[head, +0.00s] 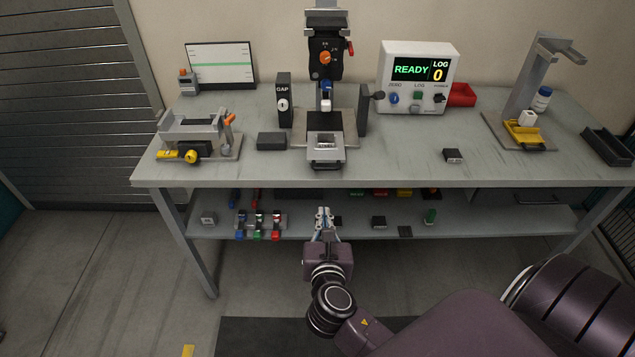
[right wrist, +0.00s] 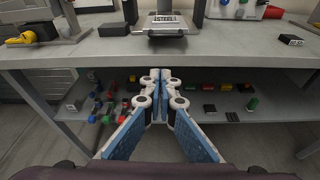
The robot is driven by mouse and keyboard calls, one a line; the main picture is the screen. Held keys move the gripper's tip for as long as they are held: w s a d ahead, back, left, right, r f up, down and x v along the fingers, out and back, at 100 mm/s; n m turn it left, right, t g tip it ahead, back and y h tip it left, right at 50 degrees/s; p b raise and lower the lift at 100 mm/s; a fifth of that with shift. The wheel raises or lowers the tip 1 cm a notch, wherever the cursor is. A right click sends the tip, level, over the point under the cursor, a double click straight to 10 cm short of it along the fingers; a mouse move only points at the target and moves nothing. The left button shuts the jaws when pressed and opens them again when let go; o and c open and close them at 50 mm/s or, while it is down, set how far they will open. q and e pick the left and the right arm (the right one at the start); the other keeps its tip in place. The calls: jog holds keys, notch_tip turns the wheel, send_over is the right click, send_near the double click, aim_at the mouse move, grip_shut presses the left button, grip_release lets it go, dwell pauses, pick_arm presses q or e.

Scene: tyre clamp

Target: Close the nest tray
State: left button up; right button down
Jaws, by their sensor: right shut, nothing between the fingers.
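The nest tray (head: 327,155) sticks out at the front of the central press-like machine (head: 326,60), with its handle edge near the table's front edge. A light block lies in the tray; in the right wrist view the tray (right wrist: 168,31) shows this block with dark lettering that looks like STEEL. My right gripper (head: 323,211) is shut and empty. It is in front of the bench, lower in the picture than the tray and apart from it. Its fingers also show in the right wrist view (right wrist: 160,78). My left gripper is not in view.
A grey clamp fixture (head: 194,130) stands on the left of the bench. A dark block (head: 271,141) lies left of the tray and a small black block (head: 453,155) lies to the right. A lower shelf (head: 480,222) holds several small coloured parts. The READY display box (head: 417,78) stands behind.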

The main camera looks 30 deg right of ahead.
notch_tip(320, 180, up, 2)
jog(key=r, duration=0.1)
jog(key=p, duration=0.2)
send_near(325, 149)
jog(key=f, duration=0.3)
jog(key=shift+s+a+n+t+h, duration=0.2)
jog(key=shift+a+n+t+h, duration=0.1)
jog(key=shift+a+h, duration=0.1)
jog(key=x, duration=0.4)
jog(key=r+b+x, duration=0.1)
jog(key=x, duration=0.3)
jog(key=r+x, duration=0.1)
jog(key=x, duration=0.3)
jog(key=shift+w+d+b, duration=0.3)
jog(key=shift+w+b, duration=0.05)
jog(key=shift+w, duration=0.15)
jog(key=shift+s, duration=0.1)
